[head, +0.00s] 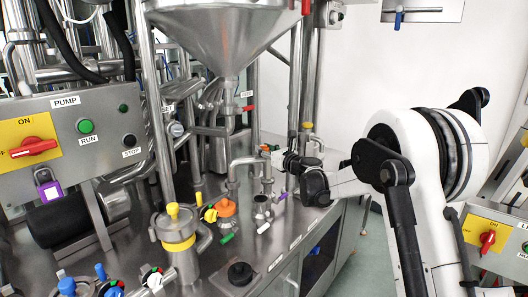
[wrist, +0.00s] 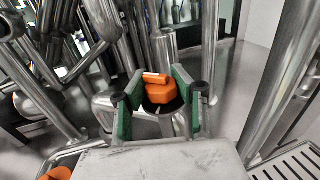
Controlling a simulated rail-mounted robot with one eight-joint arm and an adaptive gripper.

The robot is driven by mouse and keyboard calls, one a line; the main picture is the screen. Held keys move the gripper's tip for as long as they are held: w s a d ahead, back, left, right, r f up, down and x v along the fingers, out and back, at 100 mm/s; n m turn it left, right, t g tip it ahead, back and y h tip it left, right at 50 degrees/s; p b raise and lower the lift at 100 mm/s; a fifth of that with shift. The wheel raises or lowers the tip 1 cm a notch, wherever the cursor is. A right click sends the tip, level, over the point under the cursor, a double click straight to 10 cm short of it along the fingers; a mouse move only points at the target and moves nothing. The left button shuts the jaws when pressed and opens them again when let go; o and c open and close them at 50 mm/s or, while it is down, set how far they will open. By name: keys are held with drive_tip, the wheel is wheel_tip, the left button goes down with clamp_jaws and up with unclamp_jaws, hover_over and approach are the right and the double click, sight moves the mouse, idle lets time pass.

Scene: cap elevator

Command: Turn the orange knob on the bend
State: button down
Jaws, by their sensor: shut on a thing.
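The orange knob (wrist: 168,96) sits between the green-padded fingers of my gripper (wrist: 160,103) in the wrist view, and the gripper is shut on it. A pale strip marks the knob's upper orange part. In the head view, my gripper (head: 277,153) reaches in from the right at the bent steel pipe (head: 240,163), and only a small orange bit (head: 265,147) shows at its tips. The gripper hides most of the knob there. How far the knob is turned I cannot tell.
Another orange knob (head: 226,208) stands nearer on the steel bench, beside a yellow-topped vessel (head: 175,225). A large steel funnel (head: 222,40) hangs above. Upright steel pipes stand close around my gripper. The pump panel (head: 75,135) is at the left.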

drive_tip(key=shift+d+m+t+h+b, duration=0.1)
drive_tip(key=shift+m+t+h+b, duration=0.2)
drive_tip(key=shift+m+t+h, duration=0.85)
drive_tip(key=shift+m+t+h+b, duration=0.4)
drive_tip(key=shift+m+h, duration=0.45)
drive_tip(key=shift+h, duration=0.7)
drive_tip(key=c, duration=1.3)
unclamp_jaws()
drive_tip(key=shift+d, duration=0.1)
drive_tip(key=shift+c, duration=0.2)
drive_tip(key=v, duration=1.2)
